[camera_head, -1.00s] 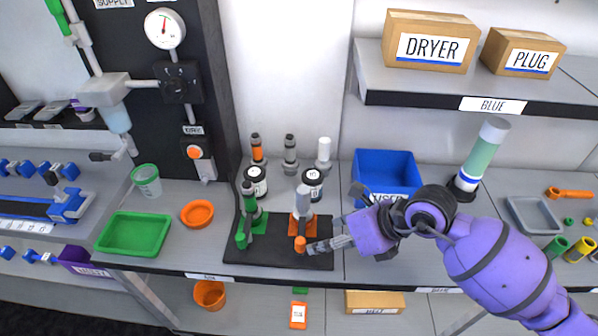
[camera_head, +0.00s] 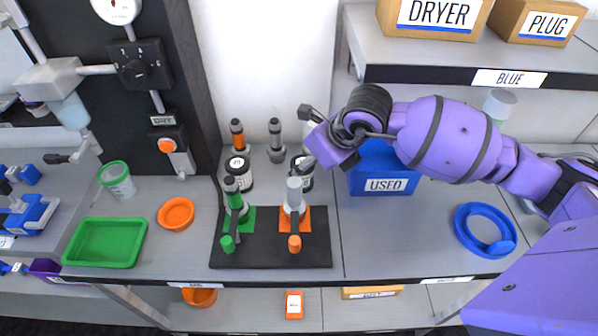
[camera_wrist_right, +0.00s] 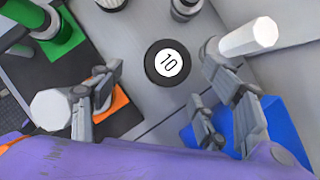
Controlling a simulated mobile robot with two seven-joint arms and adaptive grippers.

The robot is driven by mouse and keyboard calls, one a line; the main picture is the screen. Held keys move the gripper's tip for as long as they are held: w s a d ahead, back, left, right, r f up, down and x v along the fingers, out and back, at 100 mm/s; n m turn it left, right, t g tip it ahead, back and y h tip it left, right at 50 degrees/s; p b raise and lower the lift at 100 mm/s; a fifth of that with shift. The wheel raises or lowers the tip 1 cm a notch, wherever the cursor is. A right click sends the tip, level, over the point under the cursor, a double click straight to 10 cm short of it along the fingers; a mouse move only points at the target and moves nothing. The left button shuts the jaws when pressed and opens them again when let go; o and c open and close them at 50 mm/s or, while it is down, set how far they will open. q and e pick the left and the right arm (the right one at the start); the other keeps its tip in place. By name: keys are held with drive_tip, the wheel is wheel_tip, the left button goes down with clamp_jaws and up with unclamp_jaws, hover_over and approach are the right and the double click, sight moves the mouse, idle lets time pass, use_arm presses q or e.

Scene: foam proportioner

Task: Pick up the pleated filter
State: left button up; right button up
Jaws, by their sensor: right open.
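A white faceted cylinder (camera_wrist_right: 248,38) stands on a grey base at the upper right of the right wrist view; in the head view its top (camera_head: 309,127) is mostly hidden by my gripper. A grey cylinder (camera_head: 275,134) and an orange-banded cylinder (camera_head: 238,136) stand left of it in the back row. I cannot tell surely which is the pleated filter. My left gripper is not in view.
A black mat (camera_head: 268,254) holds a green-based unit (camera_head: 234,203) and an orange-based unit (camera_head: 294,207) in front. A blue USED bin (camera_head: 384,186) stands right, partly under my arm. The shelf (camera_head: 455,70) overhangs the back right. A blue ring (camera_head: 462,230) lies at right.

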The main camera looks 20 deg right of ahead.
drive_tip(key=x, duration=0.4)
drive_tip(key=d+x, duration=0.1)
drive_tip(key=x, duration=0.2)
drive_tip(key=shift+f, duration=0.1)
drive_tip(key=c, duration=1.3)
